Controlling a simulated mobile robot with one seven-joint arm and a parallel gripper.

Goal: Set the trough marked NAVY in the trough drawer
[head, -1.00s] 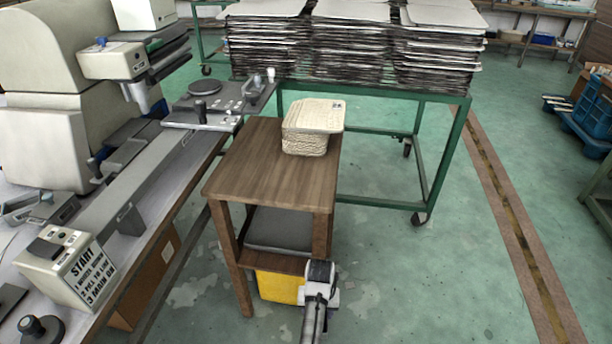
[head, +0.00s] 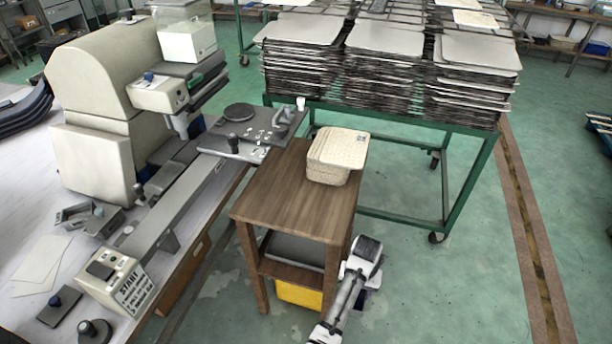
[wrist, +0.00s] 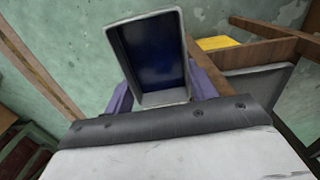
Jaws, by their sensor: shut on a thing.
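A small open trough (wrist: 150,55) with a pale grey rim and a dark blue inside is in the wrist view. My gripper (wrist: 162,98) is shut on it, with a purple finger at either side. The trough's open side faces the wrist camera and it looks empty. I can read no NAVY label on it. I cannot pick out a trough drawer in either view.
A machine bench stands left, a green cart (head: 400,118) of stacked trays behind.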

